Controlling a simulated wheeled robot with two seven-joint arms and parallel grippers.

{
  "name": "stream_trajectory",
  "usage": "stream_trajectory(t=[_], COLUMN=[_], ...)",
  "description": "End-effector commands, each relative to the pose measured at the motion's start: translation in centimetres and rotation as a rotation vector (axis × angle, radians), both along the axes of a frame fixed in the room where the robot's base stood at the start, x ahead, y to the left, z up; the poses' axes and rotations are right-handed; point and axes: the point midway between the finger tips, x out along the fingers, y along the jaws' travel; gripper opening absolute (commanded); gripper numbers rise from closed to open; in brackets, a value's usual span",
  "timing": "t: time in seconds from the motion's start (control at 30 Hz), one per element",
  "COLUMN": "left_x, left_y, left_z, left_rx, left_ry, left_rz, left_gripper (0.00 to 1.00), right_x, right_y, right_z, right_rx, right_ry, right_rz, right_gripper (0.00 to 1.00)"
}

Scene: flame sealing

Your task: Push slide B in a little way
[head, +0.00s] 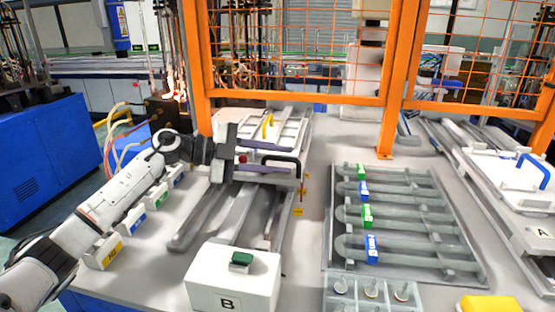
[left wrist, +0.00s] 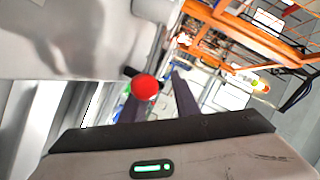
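Slide B (head: 263,168) is a pale carriage on grey rails behind the white box marked B (head: 262,291). It has a dark, arched handle (head: 285,158) on its front. My left gripper (head: 226,153) is at the left front of the slide, beside a red knob (head: 243,158). The red knob also shows close ahead in the left wrist view (left wrist: 145,88), above the gripper's dark front edge. My right gripper is not in view.
The rails (head: 228,215) in front of the slide are clear. A rack of grey tubes (head: 415,215) lies to the right, with a tray (head: 370,291) before it. Slide A (head: 520,178) with a blue handle is at far right. An orange fence (head: 300,98) stands behind.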

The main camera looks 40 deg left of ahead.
Motion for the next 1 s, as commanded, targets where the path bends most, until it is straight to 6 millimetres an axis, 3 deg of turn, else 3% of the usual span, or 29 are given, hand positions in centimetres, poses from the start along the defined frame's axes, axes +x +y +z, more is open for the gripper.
stream_trajectory(t=[0.27, 0.73, 1.0], left_x=[-0.8, -6.4, -7.2], left_y=[0.8, 6.3, 7.1], left_z=[0.0, 1.6, 2.2], left_rx=[0.002, 0.001, 0.0], left_ry=[0.003, 0.003, 0.0], left_rz=[0.002, 0.002, 0.001], left_gripper=[0.28, 0.28, 0.28], right_x=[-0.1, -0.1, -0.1], right_y=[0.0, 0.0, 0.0], right_z=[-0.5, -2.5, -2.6], right_rx=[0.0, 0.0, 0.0], right_ry=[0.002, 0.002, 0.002], right_rz=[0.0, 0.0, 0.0], right_gripper=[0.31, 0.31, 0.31])
